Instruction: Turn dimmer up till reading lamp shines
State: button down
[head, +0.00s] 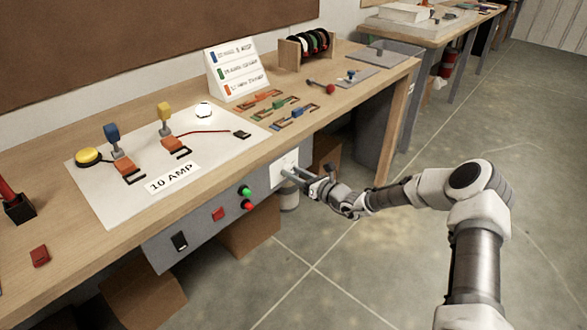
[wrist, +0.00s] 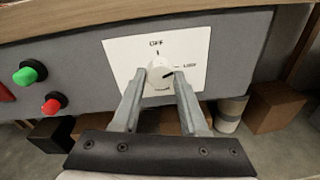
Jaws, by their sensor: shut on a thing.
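The dimmer is a white round knob (wrist: 158,73) on a white plate (wrist: 120,52) set in the bench's grey front panel. "OFF" is printed above the knob, and a second label to its right is too small to read surely. A dark mark on the knob points right. My gripper (wrist: 161,77) is shut on the knob, one finger on each side. In the head view my gripper (head: 286,172) reaches the plate (head: 278,160) from the right.
A green button (wrist: 26,75) and a red button (wrist: 51,105) sit left of the plate. The wooden bench top (head: 330,125) overhangs the panel. Cardboard boxes (head: 248,230) stand below it. The floor (head: 330,250) right of the bench is open.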

jog(key=m+p, duration=0.1)
jog(key=m, duration=0.4)
jog(key=shift+g+y+p, duration=0.3)
jog(key=shift+g, duration=0.1)
jog(key=m, duration=0.5)
jog(key=shift+w, duration=0.1)
jog(key=m+y, duration=0.1)
jog(key=m, duration=0.4)
jog(key=shift+g, duration=0.4)
jog(key=m, duration=0.5)
jog(key=shift+m+y, duration=0.3)
jog(key=shift+c, duration=2.2)
grip_release()
jog(key=shift+d, duration=0.1)
